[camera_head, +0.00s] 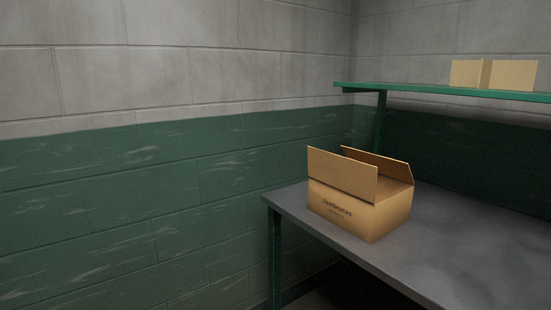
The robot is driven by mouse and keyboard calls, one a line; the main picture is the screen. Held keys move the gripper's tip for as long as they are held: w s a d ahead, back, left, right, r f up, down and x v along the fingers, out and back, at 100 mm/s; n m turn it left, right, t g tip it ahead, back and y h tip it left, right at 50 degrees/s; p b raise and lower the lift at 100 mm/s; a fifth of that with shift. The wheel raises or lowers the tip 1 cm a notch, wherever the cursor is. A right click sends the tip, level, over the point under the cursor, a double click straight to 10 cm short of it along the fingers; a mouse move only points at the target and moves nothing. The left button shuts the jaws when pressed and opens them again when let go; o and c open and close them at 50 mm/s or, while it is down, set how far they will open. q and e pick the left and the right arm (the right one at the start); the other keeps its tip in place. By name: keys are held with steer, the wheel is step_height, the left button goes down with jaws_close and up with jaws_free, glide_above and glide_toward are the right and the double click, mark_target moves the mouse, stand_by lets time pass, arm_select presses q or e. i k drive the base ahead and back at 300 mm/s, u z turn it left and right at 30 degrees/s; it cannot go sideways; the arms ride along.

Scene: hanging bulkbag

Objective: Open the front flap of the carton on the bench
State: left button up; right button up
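The carton (345,211) is a brown cardboard box with dark print on its near left face. It stands upright on the grey bench (455,240), close to the bench's left end. One flap (341,173) stands up along the printed side. Another flap (378,162) stands up and leans outward on the far side. Between them the top looks covered at a lower level by cardboard; I cannot tell whether these are closed flaps. Neither of my grippers is in view.
A green shelf (425,92) runs above the back of the bench and carries another cardboard box (493,74). A green post (380,120) stands behind the carton. The bench is clear to the right of the carton. A green and grey block wall (130,190) fills the left.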

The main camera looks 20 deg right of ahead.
mark_target(356, 178)
steer(key=u, duration=0.25)
steer(key=i, duration=0.9)
steer(key=z, duration=0.3)
